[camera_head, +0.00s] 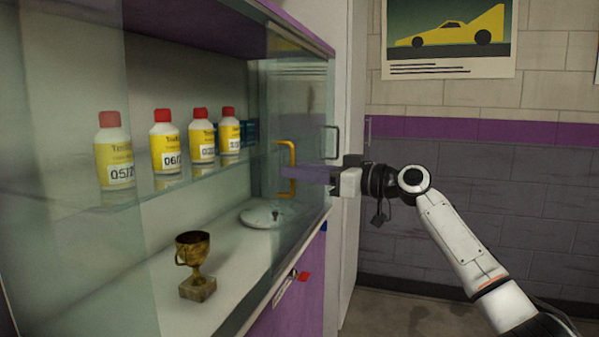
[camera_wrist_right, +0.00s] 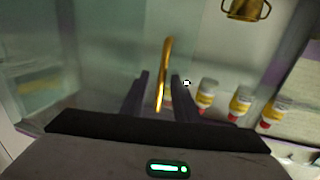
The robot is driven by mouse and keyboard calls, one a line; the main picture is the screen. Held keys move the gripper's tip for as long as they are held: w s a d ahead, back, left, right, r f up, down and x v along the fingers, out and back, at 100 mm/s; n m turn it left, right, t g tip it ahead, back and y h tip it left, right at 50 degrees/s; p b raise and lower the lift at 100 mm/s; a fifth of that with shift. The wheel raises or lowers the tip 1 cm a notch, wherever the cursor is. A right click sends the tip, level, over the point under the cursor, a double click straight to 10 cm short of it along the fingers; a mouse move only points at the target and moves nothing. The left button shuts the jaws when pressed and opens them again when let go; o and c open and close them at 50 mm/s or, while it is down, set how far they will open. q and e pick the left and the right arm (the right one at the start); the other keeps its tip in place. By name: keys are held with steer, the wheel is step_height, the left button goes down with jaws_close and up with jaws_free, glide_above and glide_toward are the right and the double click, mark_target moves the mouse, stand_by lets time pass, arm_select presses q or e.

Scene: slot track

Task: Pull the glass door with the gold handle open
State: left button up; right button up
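The glass door (camera_head: 300,105) is at the right part of the cabinet front in the head view, with an upright gold handle (camera_head: 287,168) on it. I cannot tell for certain whether it stands fully closed. My right gripper (camera_head: 300,173) reaches the handle from the right. In the right wrist view the gold handle (camera_wrist_right: 165,75) stands between the two dark fingers of my right gripper (camera_wrist_right: 160,95). The fingers are apart, with a visible gap on each side of the handle. My left gripper is not in view.
Several yellow bottles with red caps (camera_head: 165,142) stand on a glass shelf inside the cabinet. A gold trophy cup (camera_head: 194,262) and a pale round dish (camera_head: 266,215) sit below. A dark handle (camera_head: 331,142) is right of the door. Floor (camera_head: 400,308) shows at the lower right.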

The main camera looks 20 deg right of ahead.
steer(key=v, duration=1)
steer(key=shift+b, duration=0.3)
steer(key=shift+s+d, duration=0.1)
